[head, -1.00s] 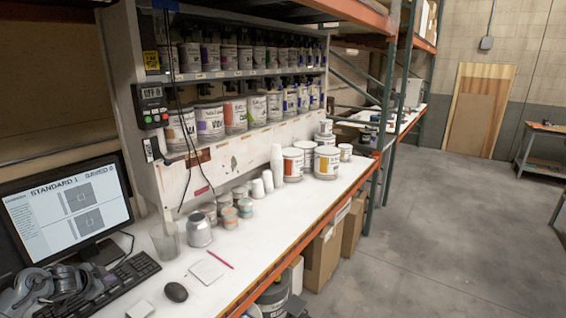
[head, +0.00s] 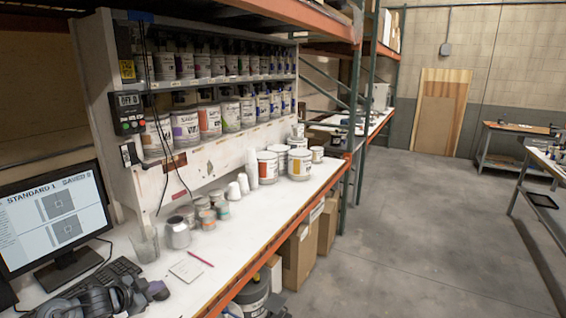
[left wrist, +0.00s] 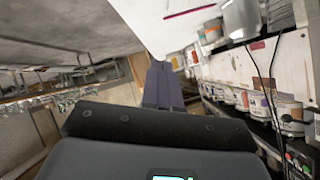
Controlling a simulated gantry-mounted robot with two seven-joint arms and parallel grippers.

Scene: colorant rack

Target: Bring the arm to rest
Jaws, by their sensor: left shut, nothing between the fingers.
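My left gripper (head: 152,290) is low at the left in the head view, above the white workbench (head: 235,228) near the keyboard. Its dark wrist is beside it. In the left wrist view its two purple-grey fingers (left wrist: 163,88) are together with nothing between them. They are apart from the paint cans. My right gripper is in neither view.
A monitor (head: 50,222) and keyboard (head: 105,279) are at the left. A glass beaker (head: 145,246), metal cup (head: 177,234), note pad (head: 186,268) and red pencil (head: 201,258) lie close by. A can rack (head: 105,70) stands behind. Floor (head: 400,240) at right is clear.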

